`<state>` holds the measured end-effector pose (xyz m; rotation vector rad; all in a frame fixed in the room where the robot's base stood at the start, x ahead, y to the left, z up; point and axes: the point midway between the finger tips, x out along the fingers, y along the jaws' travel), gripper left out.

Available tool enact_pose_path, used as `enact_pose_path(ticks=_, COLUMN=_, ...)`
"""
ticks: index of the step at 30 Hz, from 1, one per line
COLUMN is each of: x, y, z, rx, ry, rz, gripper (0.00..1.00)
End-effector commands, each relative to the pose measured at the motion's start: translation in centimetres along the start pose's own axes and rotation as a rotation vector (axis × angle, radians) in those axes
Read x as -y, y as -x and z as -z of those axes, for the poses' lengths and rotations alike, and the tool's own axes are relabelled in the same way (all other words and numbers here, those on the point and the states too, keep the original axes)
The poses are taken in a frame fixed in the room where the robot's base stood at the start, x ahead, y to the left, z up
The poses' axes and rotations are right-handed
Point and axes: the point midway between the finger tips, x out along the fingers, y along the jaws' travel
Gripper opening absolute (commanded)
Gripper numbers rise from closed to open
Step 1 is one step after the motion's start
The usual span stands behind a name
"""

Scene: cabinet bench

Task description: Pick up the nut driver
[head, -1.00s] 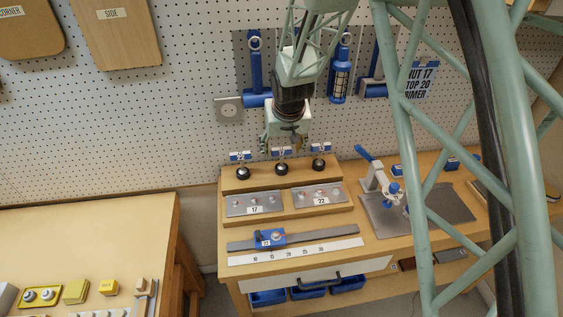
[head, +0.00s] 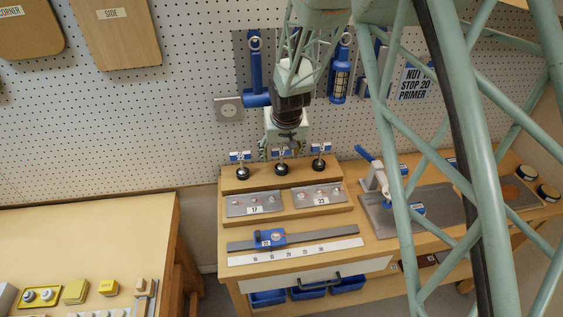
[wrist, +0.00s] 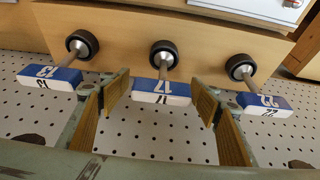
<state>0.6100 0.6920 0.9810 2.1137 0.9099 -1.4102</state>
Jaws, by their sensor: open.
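Three nut drivers stand in a row on a wooden block, each with a blue-and-white numbered block on a thin stem and a dark round end at the wood. In the wrist view they read 13 (wrist: 49,78), 17 (wrist: 161,91) and 22 (wrist: 265,103). The 17 driver (head: 282,155) is the middle one in the head view. My gripper (wrist: 161,98) is open, one wood-coloured pad on each side of the 17 block, with visible gaps. In the head view my gripper (head: 284,147) is just above and behind the middle driver. I cannot tell the exact depth.
The neighbouring drivers stand close outside my fingers. Behind is the pegboard (head: 195,135) with hanging blue tools. In front are metal plates (head: 254,203) and a rail with a blue slider (head: 270,239). A clamp fixture (head: 376,178) stands at the right.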

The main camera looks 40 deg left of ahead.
Motion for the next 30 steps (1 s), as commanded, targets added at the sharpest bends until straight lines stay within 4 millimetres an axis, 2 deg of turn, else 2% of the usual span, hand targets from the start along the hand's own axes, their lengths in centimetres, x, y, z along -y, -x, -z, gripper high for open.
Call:
enact_pose_path(ticks=3, x=0.2, y=-1.3, z=-0.2, rx=0.003, ry=0.0, rz=0.0, gripper=0.57)
enact_pose_path(ticks=11, x=0.1, y=-3.0, z=-0.2, rx=0.002, ry=0.0, rz=0.0, gripper=0.57)
enact_pose_path(ticks=30, x=0.1, y=-3.2, z=-0.2, rx=0.001, ry=0.0, rz=0.0, gripper=0.57)
